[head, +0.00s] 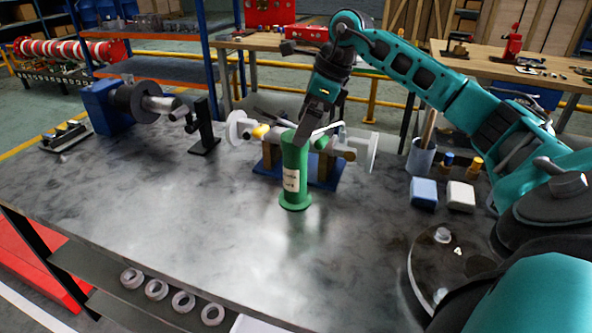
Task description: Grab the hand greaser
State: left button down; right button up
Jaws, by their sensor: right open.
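The hand greaser, a green cylinder (294,178) with a pale label and a round foot, stands upright on the grey metal workbench (200,220) near its middle. My right gripper (306,138) comes down from above, at the greaser's upper end. Its fingers overlap the top of the greaser in the picture; I cannot tell whether they touch it. The right gripper is open. My left gripper is not in view.
Right behind the greaser is a valve-like assembly with pale discs (361,153) on a blue base. A blue motor (108,107) and a black stand (203,128) are at left. A cup (421,157) and blue and white blocks (424,192) are at right. The front bench is clear.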

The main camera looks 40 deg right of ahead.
jog(key=x, duration=0.5)
jog(key=shift+s+a, duration=0.15)
grip_shut()
jog(key=shift+r, duration=0.2)
dwell(0.8)
